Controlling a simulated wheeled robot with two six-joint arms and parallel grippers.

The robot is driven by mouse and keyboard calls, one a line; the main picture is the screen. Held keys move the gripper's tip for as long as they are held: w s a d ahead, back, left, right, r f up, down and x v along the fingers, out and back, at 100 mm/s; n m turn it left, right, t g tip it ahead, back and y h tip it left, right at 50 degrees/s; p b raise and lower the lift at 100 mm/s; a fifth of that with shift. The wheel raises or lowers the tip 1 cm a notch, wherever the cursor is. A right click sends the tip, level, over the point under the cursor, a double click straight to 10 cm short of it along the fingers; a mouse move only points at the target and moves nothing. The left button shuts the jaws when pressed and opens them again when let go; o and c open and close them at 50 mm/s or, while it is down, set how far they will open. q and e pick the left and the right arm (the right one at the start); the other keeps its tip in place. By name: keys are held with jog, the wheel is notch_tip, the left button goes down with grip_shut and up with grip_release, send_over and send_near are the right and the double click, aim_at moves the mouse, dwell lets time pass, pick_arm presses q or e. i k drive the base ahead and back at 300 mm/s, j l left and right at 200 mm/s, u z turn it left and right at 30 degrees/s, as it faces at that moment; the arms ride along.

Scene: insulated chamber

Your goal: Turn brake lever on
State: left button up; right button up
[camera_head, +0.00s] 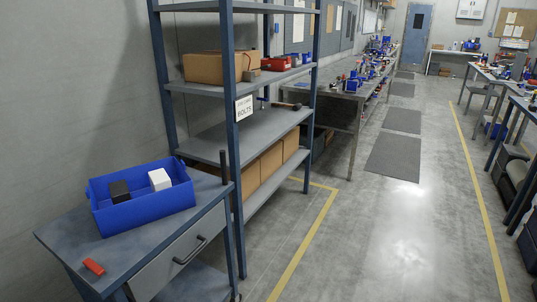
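No part is clearly recognizable as a brake lever. A blue-grey cart or side table (60,238) stands at the lower left, with a drawer and a dark drawer handle (190,250). A small red piece (94,266) lies on its top near the front left corner; I cannot tell whether it is fixed there. A dark upright bar (223,167) rises at its right corner. A small dark part (236,296) shows at the foot of its right leg, cut by the frame edge. Neither of my grippers is in view.
A blue bin (145,215) on the cart holds a black and a white block. A shelf rack (233,135) with cardboard boxes stands behind it. A long workbench (335,95) runs beyond.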

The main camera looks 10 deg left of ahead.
aim_at(90, 264)
jog(key=u, duration=1.5)
